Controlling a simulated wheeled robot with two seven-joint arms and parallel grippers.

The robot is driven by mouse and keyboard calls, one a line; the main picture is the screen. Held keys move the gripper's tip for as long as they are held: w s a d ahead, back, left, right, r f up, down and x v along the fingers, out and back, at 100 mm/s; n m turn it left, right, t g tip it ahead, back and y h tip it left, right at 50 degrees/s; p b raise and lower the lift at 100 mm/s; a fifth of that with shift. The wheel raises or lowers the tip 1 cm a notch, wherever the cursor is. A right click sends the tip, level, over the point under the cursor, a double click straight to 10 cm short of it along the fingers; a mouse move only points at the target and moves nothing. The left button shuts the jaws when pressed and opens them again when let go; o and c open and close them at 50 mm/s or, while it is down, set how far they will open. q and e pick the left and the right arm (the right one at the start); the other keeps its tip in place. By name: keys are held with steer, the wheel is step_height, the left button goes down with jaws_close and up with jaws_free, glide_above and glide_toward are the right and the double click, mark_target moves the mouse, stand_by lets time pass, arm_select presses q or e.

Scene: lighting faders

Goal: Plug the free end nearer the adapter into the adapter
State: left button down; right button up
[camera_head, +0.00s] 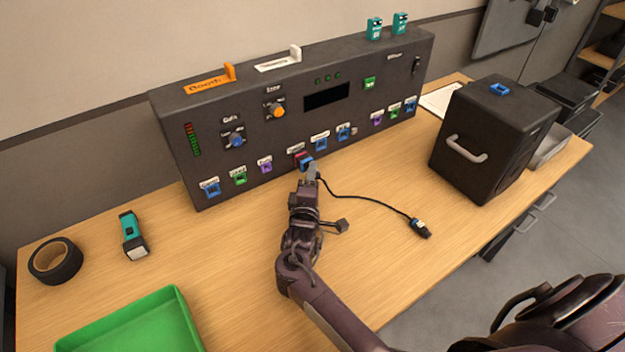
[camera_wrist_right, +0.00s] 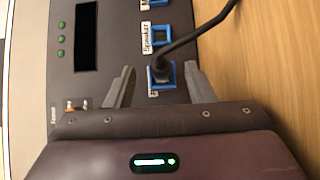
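A black cable (camera_head: 365,198) runs from beside my right gripper across the table. Its loose end, a black plug with a blue ring (camera_head: 421,229), lies on the wood. In the right wrist view, the other end's black plug (camera_wrist_right: 159,72) sits at a blue-framed socket on the panel; how deep it sits is unclear. My right gripper (camera_head: 312,172) is close to the panel's lower row of sockets. Its fingers (camera_wrist_right: 160,88) stand apart on either side of that plug, with gaps. I cannot tell which part is the adapter. My left gripper is not in view.
The dark panel (camera_head: 230,165) carries several labelled sockets, knobs and a display. Two teal pieces (camera_head: 375,29) stand on top. A black box (camera_head: 492,140) stands right, a green tray (camera_head: 135,325) front left, with tape (camera_head: 55,262) and a flashlight (camera_head: 133,236) behind it.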

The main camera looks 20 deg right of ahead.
steer(key=shift+s, duration=0.15)
steer(key=v, duration=0.6)
steer(key=shift+s+a, duration=0.2)
steer(key=shift+s, duration=0.15)
steer(key=shift+s+a+b, duration=0.3)
steer(key=shift+s, duration=0.05)
steer(key=shift+r, duration=0.1)
